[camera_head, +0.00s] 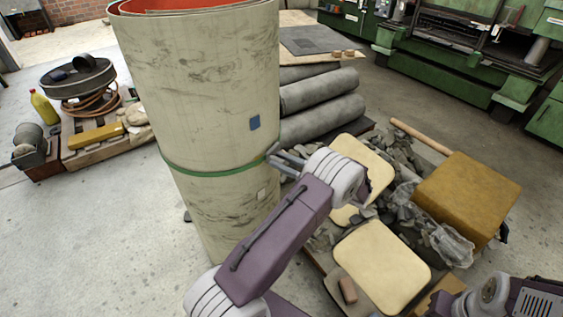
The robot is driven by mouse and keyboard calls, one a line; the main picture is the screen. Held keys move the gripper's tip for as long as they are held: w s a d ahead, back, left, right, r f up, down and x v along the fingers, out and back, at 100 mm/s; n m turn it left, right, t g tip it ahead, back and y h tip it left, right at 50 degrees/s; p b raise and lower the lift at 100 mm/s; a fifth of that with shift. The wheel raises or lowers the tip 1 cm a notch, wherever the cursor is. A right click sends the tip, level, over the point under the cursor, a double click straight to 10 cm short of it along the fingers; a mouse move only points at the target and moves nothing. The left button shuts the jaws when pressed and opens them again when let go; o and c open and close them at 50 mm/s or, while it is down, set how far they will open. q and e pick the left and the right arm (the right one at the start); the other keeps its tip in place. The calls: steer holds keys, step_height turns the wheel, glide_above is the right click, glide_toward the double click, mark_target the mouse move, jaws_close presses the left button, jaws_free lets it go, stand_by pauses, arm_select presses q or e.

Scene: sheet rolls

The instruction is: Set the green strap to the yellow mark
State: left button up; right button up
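A tall upright roll of pale, grey-streaked sheet (200,100) stands on the floor at centre left. A thin green strap (215,173) runs around it below mid-height. A blue square mark (254,122) sits above the strap and a small pale mark (262,194) below it, both near the right side. I see no clearly yellow mark on the roll. My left gripper (280,160) is at the roll's right edge, level with the strap's right end. Whether its fingers touch or hold the strap cannot be told. My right arm shows at the bottom right corner; its gripper is out of view.
Grey rolls (318,105) lie behind on the right. A pallet of rubble (400,195) with cream pads (382,268) and a brown-yellow block (465,195) fills the right. A pallet with a yellow bottle (44,107) stands at left. Floor at front left is clear.

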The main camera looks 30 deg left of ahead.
arm_select(q)
steer(key=d+p, duration=0.1)
steer(key=d, duration=0.8)
steer(key=shift+w, duration=0.1)
